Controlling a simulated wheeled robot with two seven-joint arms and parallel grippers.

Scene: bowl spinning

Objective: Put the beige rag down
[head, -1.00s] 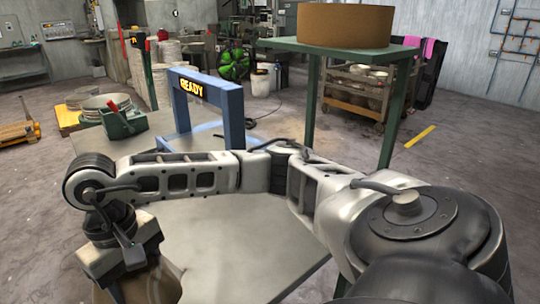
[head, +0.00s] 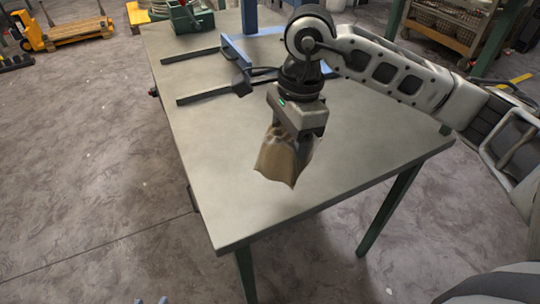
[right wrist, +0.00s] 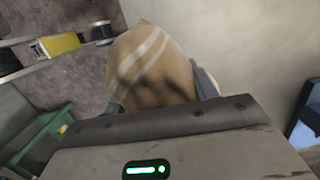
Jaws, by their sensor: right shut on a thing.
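The beige rag (head: 284,157) hangs from my right gripper (head: 291,134) over the grey worktable (head: 225,215) in the head view. The head view does not settle whether its lower edge touches the tabletop. In the right wrist view the rag (right wrist: 155,70) is bunched between the jaws and shows pale stripes. My right gripper is shut on it, and the cloth hides most of the fingers. Two small bluish tips of my left gripper (head: 152,301) show at the bottom edge of the head view, apart with nothing between them.
A blue frame (head: 238,52) and dark bars (head: 212,92) lie toward the back of the table. A green container (head: 191,16) stands at its far left. The table's front part is clear. A yellow pallet jack (head: 28,30) stands on the floor.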

